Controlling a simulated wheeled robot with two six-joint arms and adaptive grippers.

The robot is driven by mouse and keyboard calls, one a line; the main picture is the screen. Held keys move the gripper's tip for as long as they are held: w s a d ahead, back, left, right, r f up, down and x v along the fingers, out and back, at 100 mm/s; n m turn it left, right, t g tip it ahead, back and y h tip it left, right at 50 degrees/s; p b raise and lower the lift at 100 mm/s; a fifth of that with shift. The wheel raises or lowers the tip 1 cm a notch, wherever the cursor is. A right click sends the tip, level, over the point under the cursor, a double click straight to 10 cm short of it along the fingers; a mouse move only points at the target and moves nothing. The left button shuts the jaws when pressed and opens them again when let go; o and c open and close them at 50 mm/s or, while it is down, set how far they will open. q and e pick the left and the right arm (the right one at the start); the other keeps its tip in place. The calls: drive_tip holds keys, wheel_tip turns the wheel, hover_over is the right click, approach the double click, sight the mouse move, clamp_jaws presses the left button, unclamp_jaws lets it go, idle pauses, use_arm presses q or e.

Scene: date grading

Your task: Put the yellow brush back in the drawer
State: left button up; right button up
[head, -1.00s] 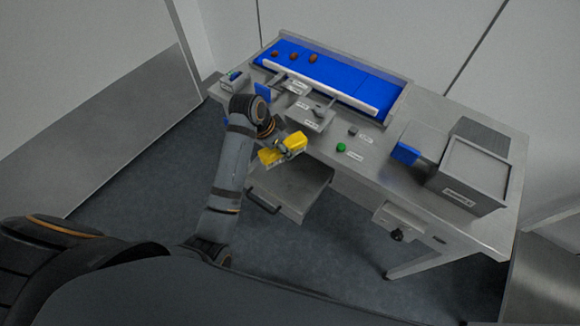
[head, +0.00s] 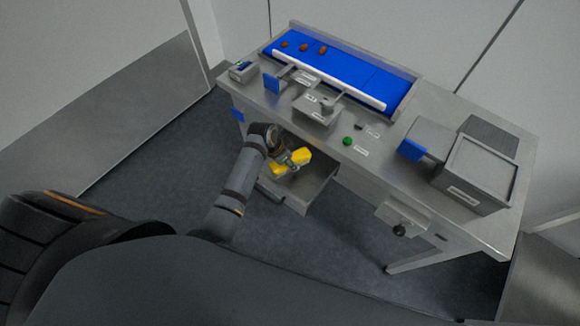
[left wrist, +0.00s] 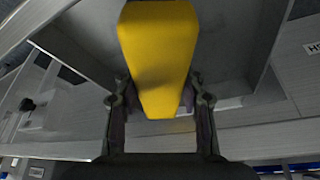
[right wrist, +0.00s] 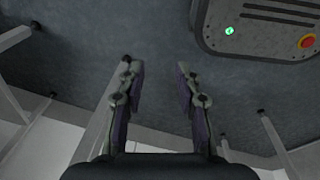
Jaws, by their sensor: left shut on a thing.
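The yellow brush (head: 302,157) is in the grasp of my left gripper (head: 284,162), which is shut on it over the open drawer (head: 325,191). In the left wrist view the brush (left wrist: 158,55) fills the space between the fingers (left wrist: 160,100), with the drawer's walls and floor around and behind it. I cannot tell whether the brush touches the drawer floor. My right gripper (right wrist: 160,85) shows only in the right wrist view; its fingers are apart with nothing between them, above the floor.
The drawer hangs out from the front of a steel bench (head: 385,165). On the bench are a blue belt (head: 345,72) with several dates, a green button (head: 348,141) and a grey bin (head: 476,170). A second unit with a black knob (head: 399,230) is on the bench front.

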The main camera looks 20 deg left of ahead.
use_arm(q)
drive_tip(key=shift+f, duration=2.45)
drive_tip(key=shift+f, duration=0.1)
drive_tip(key=o, duration=1.1)
drive_tip(key=v, duration=1.2)
